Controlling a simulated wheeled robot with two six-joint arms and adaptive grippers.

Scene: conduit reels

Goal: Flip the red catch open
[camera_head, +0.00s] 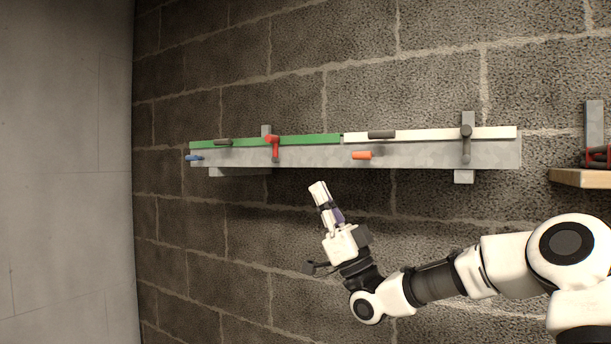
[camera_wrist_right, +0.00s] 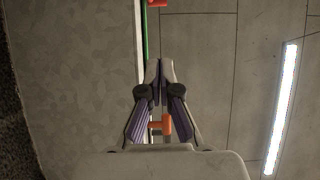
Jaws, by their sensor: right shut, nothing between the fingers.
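The red catch (camera_head: 275,149) is on the grey rail, at the green strip (camera_head: 310,140); its lever hangs down across the rail's face. My right gripper (camera_head: 318,189) is shut and empty, below the rail and a little right of the catch, apart from it. In the right wrist view its closed fingertips (camera_wrist_right: 160,68) point up the picture. A red part (camera_wrist_right: 157,3), likely the catch, is cut off at the top edge of that view. My left gripper is not in view.
An orange peg (camera_head: 362,155) juts from the rail right of the catch, and a blue peg (camera_head: 195,157) at its left end. A dark grey catch (camera_head: 466,145) sits at the white strip (camera_head: 430,134). A wooden shelf (camera_head: 580,178) is far right. Below the rail is bare wall.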

